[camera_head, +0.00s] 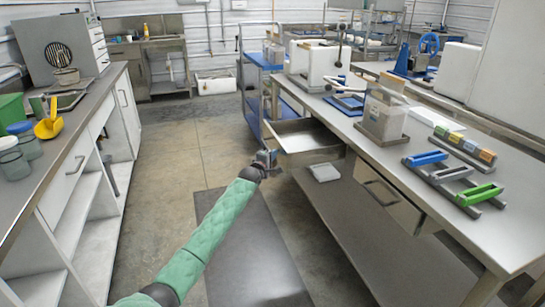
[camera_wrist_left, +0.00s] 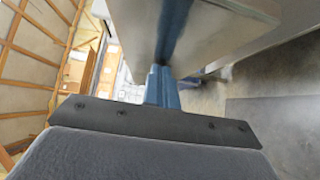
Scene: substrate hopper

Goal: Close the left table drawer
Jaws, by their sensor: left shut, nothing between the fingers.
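The left table drawer (camera_head: 305,151) is pulled out from under the long grey workbench (camera_head: 450,225), and its metal tray is open to view. My left gripper (camera_head: 267,157) is at the outer left end of the drawer, near its front. In the left wrist view the blue fingers (camera_wrist_left: 162,88) are shut with nothing between them. A grey metal surface (camera_wrist_left: 225,25), likely the drawer front, lies just beyond the fingertips. I cannot tell whether they touch it. My right gripper is not in view.
A second drawer (camera_head: 391,203) with a dark handle sits in the bench to the right, shut. A blue cart (camera_head: 250,100) stands behind the open drawer. A white counter (camera_head: 75,175) lines the left. The floor between is clear.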

